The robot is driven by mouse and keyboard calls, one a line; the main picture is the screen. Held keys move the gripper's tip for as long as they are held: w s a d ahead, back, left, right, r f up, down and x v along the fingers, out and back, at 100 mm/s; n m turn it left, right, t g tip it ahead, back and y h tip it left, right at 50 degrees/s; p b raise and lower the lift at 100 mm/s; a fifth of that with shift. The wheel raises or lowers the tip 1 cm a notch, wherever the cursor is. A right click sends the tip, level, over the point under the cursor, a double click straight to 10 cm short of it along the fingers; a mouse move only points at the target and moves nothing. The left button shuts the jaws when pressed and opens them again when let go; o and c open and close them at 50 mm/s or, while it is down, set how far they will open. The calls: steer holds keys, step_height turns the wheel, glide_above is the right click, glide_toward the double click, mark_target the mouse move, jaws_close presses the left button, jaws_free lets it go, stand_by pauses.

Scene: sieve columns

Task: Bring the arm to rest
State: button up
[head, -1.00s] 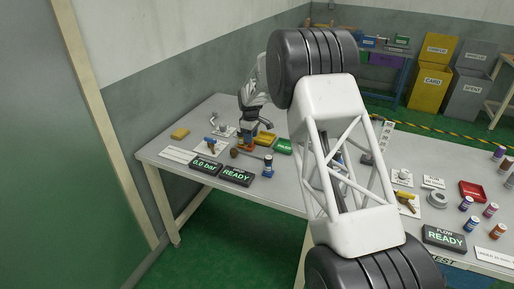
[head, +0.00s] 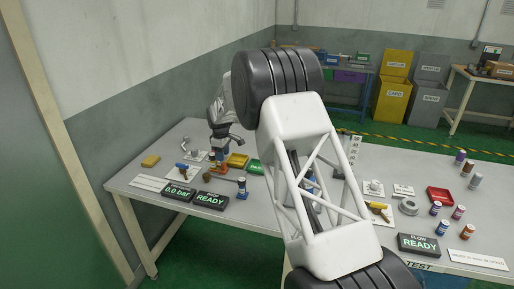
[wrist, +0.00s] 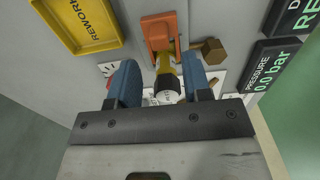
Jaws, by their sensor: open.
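My gripper (head: 217,147) is at the back left of the table, low over an orange stand (head: 220,169). In the wrist view its two blue fingers (wrist: 160,66) are apart. A column with a yellow body and white cap (wrist: 167,80) shows between them, with a gap visible on its sides. The orange stand (wrist: 158,30) lies just beyond the column; whether the column is seated in it I cannot tell. The fingers' exact height over the table is unclear.
A yellow REWORK tray (wrist: 88,22) is beside the fingers, with a brown knobbed part (wrist: 212,51) on the other side. The pressure display (head: 177,191) reads 0.0 bar, and a READY display (head: 210,200) stands beside it. Another column (head: 242,188) stands nearby. A red tray (head: 440,195) is at right.

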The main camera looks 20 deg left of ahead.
steer(key=shift+d+r, duration=0.35)
steer(key=shift+r, duration=0.05)
steer(key=s+d+r+m, duration=0.2)
steer(key=s+d+r, duration=0.1)
steer(key=d+r, duration=0.55)
steer(key=s+d+r+m+t, duration=0.1)
steer(key=s+d+r+m, duration=0.15)
steer(key=d+r, duration=0.6)
steer(key=s+d+r+m, duration=0.2)
steer(key=s+d+r, duration=0.25)
steer(key=d, duration=0.85)
steer(key=s+d+r+m, duration=0.2)
steer(key=s+d+r, duration=0.2)
steer(key=s+d, duration=0.45)
steer(key=s+d+r+m, duration=0.3)
steer(key=s+d, duration=0.5)
steer(key=d, duration=0.2)
steer(key=s+d+f+m, duration=0.1)
steer(key=s+d, duration=0.3)
steer(key=s, duration=0.5)
steer(key=s+d+f+m+t, duration=0.1)
steer(key=s+d, duration=0.4)
steer(key=s, duration=0.5)
steer(key=s+d+f+m, duration=0.3)
steer(key=s+d+m, duration=0.1)
steer(key=s, duration=0.6)
steer(key=shift+d+m+t, duration=0.3)
steer(key=shift+d+m, duration=0.05)
steer(key=shift+d, duration=0.25)
